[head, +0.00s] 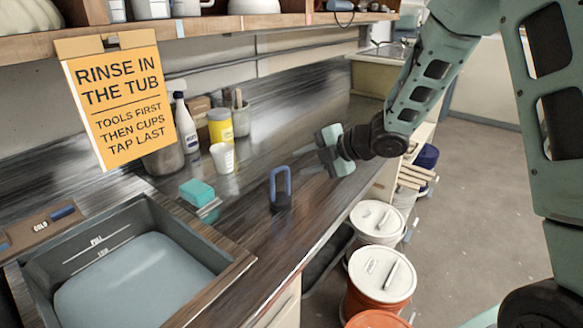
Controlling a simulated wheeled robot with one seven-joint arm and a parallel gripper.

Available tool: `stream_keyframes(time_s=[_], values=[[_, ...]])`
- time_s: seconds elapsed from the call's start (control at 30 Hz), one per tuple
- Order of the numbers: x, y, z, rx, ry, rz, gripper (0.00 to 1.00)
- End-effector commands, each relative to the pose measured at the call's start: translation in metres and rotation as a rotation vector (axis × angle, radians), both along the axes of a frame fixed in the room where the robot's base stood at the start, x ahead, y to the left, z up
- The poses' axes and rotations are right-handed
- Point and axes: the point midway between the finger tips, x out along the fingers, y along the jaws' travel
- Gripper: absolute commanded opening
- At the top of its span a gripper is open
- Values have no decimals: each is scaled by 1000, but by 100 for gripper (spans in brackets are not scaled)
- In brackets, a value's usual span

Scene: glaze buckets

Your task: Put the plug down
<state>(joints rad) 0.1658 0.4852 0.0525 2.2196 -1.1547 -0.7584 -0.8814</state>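The plug (280,190), a dark block with an upright blue loop handle, stands on the wooden counter to the right of the sink. My gripper (328,151) is above the counter, up and to the right of the plug and apart from it. Its two teal-padded fingers are spread with a gap between them, and I see nothing held there. The underside of the plug is hidden.
A sink (135,270) with pale water is at lower left. Lidded buckets (382,273) stand below the counter's front edge.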

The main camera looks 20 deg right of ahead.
Motion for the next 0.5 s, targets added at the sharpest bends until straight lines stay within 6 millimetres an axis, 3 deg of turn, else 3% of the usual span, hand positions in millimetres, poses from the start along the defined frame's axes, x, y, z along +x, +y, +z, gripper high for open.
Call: stream_keyframes(time_s=[0.2,0.5], values=[[-22,-21,19,0,-1,-2,33],[-30,-25,25,1,5,-7,33]])
